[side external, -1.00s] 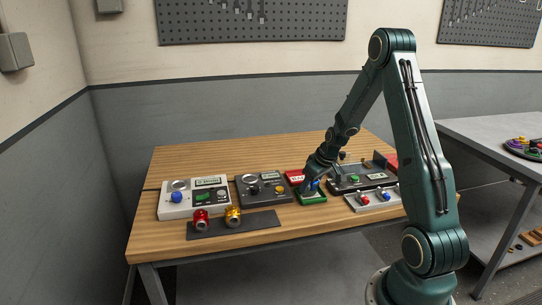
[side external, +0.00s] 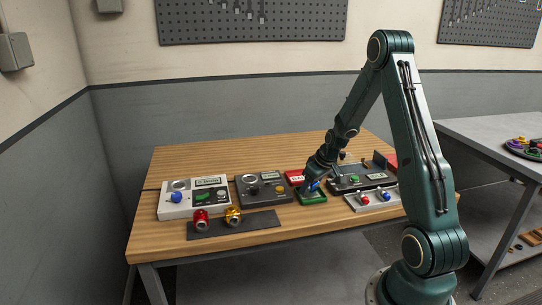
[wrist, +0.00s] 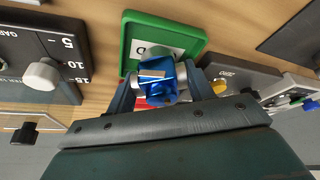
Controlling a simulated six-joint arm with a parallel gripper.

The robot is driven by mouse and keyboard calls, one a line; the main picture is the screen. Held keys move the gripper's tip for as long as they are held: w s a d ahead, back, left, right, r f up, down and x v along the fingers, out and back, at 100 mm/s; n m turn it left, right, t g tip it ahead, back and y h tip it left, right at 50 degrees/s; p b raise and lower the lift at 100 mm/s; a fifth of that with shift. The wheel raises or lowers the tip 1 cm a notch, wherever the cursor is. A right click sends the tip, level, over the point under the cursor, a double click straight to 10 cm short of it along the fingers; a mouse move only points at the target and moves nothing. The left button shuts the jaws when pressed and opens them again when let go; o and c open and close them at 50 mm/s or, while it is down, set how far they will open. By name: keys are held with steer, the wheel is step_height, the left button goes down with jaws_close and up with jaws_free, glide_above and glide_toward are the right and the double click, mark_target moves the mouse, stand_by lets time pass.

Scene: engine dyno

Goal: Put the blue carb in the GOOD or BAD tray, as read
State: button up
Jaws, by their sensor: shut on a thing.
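The blue carb (wrist: 157,84) is between the fingers of my gripper (wrist: 157,76), which is shut on it. In the side view the carb (side external: 314,186) is at the green tray (side external: 314,199), by its back part. The green tray (wrist: 128,38) has a white label, partly hidden by the carb in the wrist view. I cannot tell whether the carb touches the tray floor. The red tray (side external: 292,174) with a white label lies just behind the green one, partly hidden by my gripper (side external: 309,184).
Left of the trays are a dark gauge box (side external: 265,188) and a white tester (side external: 194,196). A dark mat (side external: 262,223) in front holds a red carb (side external: 201,219) and a yellow carb (side external: 233,216). A dark fixture (side external: 362,179) and grey panel (side external: 373,199) stand right.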

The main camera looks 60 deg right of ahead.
steer(key=o, duration=1.1)
steer(key=shift+o, duration=0.2)
steer(key=shift+r, duration=3.5)
